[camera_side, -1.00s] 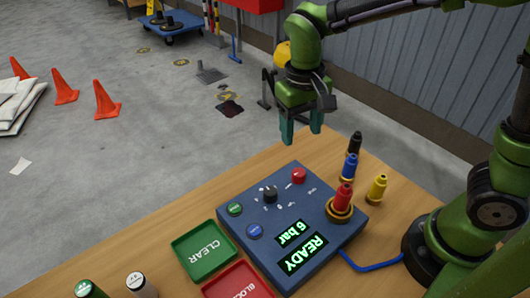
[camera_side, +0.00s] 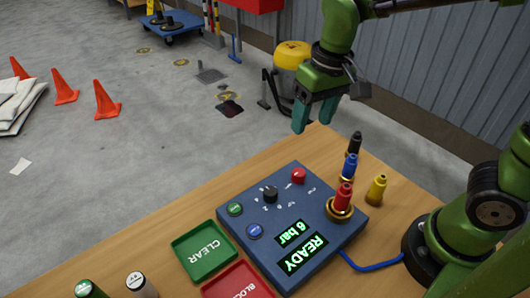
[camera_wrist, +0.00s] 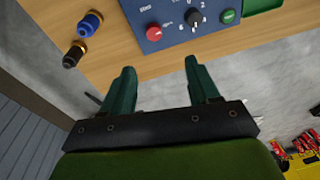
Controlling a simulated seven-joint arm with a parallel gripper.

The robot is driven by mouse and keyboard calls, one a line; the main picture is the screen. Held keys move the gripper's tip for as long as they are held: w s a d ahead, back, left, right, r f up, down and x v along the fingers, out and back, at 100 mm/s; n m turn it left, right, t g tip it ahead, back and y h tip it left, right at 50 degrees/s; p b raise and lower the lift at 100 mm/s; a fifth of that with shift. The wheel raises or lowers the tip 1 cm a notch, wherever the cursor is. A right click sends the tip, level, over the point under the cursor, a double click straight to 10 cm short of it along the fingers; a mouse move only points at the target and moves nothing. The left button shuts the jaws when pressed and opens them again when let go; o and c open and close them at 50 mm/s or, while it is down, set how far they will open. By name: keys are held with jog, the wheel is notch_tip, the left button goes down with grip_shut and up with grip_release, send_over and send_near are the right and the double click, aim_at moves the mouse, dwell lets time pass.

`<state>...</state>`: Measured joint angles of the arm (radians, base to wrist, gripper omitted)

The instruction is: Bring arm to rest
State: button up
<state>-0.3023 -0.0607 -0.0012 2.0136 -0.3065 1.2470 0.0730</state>
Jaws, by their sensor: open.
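My gripper (camera_side: 313,115) is open and empty, with its teal fingers pointing down. In the side view it hangs above and behind the far edge of the wooden table (camera_side: 140,240), clear of everything on it. In the wrist view its two fingers (camera_wrist: 155,85) are spread apart with nothing between them. The blue control box (camera_side: 262,205) sits on the table with a green-lit display (camera_side: 306,254) reading READY and another reading 6 bar. A red nozzle-like piece (camera_side: 343,197) stands upright in a ring on the box's right corner.
Black (camera_side: 355,143), blue (camera_side: 350,166) and yellow (camera_side: 377,188) pieces stand right of the box. A green CLEAR tray (camera_side: 204,248) and red BLOCKED tray (camera_side: 238,283) lie in front. A yellow-topped object (camera_side: 291,55) stands on the floor behind my gripper.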

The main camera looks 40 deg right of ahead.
jog(key=s+d+r+m+t+y, duration=0.1)
jog(key=s+d+r+m+t, duration=0.1)
jog(key=s+d+t, duration=0.3)
jog(key=shift+s+d+r+t, duration=0.4)
jog(key=shift+s+d+r, duration=0.4)
jog(key=shift+s+d, duration=0.5)
